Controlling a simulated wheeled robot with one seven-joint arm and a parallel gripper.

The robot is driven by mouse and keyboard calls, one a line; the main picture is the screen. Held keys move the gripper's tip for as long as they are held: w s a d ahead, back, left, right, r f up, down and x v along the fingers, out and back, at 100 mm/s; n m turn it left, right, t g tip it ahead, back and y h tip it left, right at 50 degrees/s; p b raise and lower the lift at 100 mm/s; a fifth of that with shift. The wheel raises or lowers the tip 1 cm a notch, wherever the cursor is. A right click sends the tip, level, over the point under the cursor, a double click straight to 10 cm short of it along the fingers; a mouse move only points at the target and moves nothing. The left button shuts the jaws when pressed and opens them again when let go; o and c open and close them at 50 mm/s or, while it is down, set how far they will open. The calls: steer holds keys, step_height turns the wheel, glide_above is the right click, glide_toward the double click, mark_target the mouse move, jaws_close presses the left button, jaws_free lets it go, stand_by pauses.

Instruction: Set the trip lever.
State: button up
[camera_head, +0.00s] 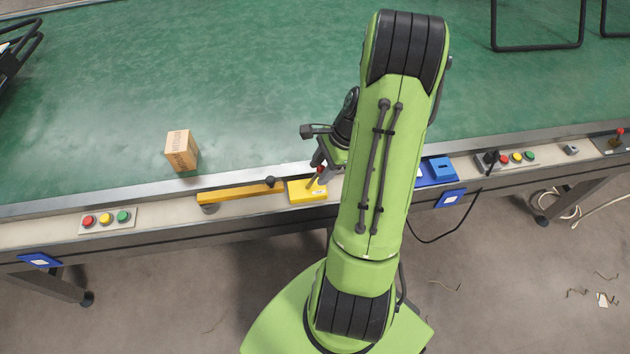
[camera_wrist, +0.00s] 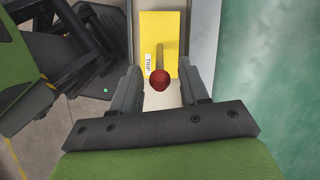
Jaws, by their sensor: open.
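The trip lever is a yellow box (camera_head: 308,192) with a rod and a red ball knob, set on the pale rail along the front of the green belt. In the wrist view its yellow plate (camera_wrist: 152,32) carries a "TRIP" label, and the red knob (camera_wrist: 160,80) shows between the two fingers. My gripper (camera_wrist: 164,90) is open, with one finger on each side of the knob; I cannot tell whether either touches it. In the head view my gripper (camera_head: 322,168) is at the lever, and my arm hides part of the rail to its right.
A yellow bar (camera_head: 240,194) with a dark knob lies left of the lever. Button panels stand at the left (camera_head: 107,220) and right (camera_head: 510,158). A blue box (camera_head: 438,169) is right of my arm. A cardboard box (camera_head: 181,151) sits on the green belt (camera_head: 260,90), otherwise mostly clear.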

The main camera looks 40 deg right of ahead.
mark_target(316, 178)
steer(key=b+x, duration=0.1)
steer(key=x, duration=0.3)
jaws_close()
